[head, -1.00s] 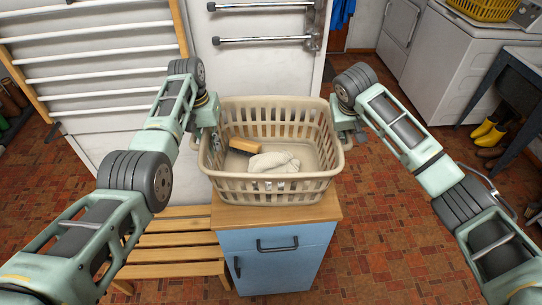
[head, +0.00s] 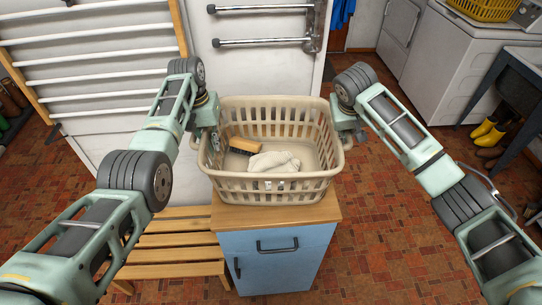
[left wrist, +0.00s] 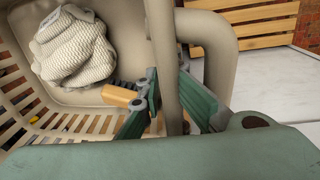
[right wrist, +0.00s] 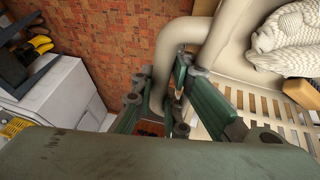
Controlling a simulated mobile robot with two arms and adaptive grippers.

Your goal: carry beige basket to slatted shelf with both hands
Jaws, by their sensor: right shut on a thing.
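The beige basket (head: 275,187) is upright over the wooden top of a blue cabinet (head: 275,260). I cannot tell whether it touches the top. A brush (head: 245,147) and a pale cloth (head: 274,162) lie inside it. My left gripper (left wrist: 168,85) has its fingers on both sides of the basket's left handle, closed on it. My right gripper (right wrist: 165,88) is shut on the handle at the opposite end. In the head view, the arms partly hide both handles. The slatted shelf (head: 170,240), low and wooden, is left of the cabinet.
A white rack (head: 90,50) with bars stands at the back left. Metal rails (head: 265,42) are on the white panel behind the basket. White appliances (head: 470,55), a dark stand (head: 515,85) and yellow boots (head: 488,132) are at the right. Tiled floor is clear right of the cabinet.

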